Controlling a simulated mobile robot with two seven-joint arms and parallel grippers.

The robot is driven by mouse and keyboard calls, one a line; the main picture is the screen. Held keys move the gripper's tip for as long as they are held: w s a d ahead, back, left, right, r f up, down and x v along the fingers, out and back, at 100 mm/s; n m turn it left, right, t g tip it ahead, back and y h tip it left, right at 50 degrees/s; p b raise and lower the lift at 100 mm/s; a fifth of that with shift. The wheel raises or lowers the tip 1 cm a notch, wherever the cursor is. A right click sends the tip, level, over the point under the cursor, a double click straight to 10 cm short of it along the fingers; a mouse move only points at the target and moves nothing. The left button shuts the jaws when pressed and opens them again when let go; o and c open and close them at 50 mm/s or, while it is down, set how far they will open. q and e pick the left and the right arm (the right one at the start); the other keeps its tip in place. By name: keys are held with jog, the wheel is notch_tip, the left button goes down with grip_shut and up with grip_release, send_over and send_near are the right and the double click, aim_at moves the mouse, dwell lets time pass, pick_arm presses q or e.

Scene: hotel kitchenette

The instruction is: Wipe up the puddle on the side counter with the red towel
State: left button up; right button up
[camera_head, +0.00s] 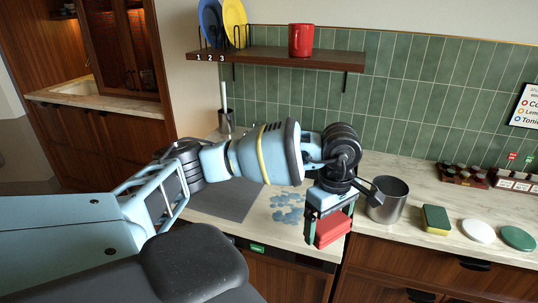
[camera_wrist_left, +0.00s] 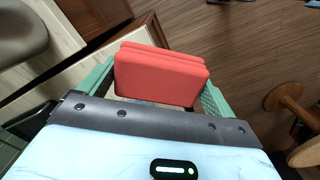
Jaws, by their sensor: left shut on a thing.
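The red towel (camera_head: 333,229) is a folded block held between the fingers of my left gripper (camera_head: 331,222). In the left wrist view, the towel (camera_wrist_left: 160,76) fills the space between the two green fingers. The gripper is shut on it, at the front edge of the counter. The puddle (camera_head: 287,208) is a patch of blue-grey blotches on the pale side counter (camera_head: 262,229), just left of the towel. My arm hides part of the counter behind it. I cannot tell whether the towel touches the counter. My right gripper is not in view.
A metal pot (camera_head: 387,201) stands right of my left gripper, close to it. A sponge (camera_head: 435,219), a white disc (camera_head: 478,231) and a green disc (camera_head: 518,238) lie further right. A grey mat (camera_head: 226,199) lies left of the puddle. A shelf (camera_head: 280,57) holds a red mug (camera_head: 301,40).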

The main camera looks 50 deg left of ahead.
pick_arm(q)
jog(key=a+n+p, duration=0.1)
jog(key=a+n, duration=0.9)
jog(key=n, duration=0.7)
jog(key=a+n, duration=1)
jog(key=n, duration=0.7)
jog(key=shift+w+a+r+n+p, duration=0.2)
jog(key=shift+n+p, duration=0.1)
jog(key=shift+p, duration=0.05)
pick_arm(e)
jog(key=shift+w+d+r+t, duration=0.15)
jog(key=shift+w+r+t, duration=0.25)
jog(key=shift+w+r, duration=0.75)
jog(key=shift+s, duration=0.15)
